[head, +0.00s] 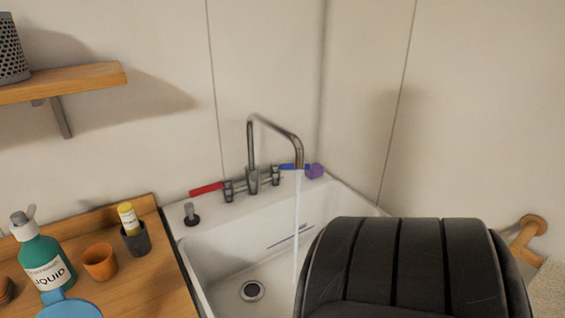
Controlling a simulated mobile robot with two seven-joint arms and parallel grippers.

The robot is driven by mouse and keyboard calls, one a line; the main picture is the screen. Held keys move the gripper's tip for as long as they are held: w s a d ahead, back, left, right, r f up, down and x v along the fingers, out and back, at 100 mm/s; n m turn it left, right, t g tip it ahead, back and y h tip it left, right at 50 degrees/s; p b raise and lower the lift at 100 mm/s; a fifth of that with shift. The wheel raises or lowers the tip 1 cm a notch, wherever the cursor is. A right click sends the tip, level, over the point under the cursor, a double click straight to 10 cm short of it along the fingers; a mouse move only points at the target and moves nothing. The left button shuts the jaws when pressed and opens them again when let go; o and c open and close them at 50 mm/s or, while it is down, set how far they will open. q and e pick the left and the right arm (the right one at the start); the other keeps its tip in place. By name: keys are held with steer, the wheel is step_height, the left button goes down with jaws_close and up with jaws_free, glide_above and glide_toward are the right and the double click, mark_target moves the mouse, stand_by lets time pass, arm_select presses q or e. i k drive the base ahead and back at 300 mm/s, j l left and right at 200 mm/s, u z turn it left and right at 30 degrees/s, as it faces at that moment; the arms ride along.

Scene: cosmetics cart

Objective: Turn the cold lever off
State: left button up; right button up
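The blue lever (290,166), the cold one by its colour, sticks out to the right from the right valve of the grey faucet (252,180). It passes behind the spout's downturned end. The red lever (206,188) sticks out to the left from the left valve. A thin water stream (297,220) runs from the spout into the white sink (185,238). Neither of my grippers is in view. The sink's right front part is hidden behind a large dark ribbed shape close to the camera.
A purple block (314,171) sits on the sink's back ledge, right by the blue lever's end. A wooden counter (150,290) at left holds a green pump bottle (42,250), an orange cup (100,262) and a dark cup (136,240). Walls stand close behind and right.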

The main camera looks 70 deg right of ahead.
mark_target(275, 167)
steer(key=z, duration=1.4)
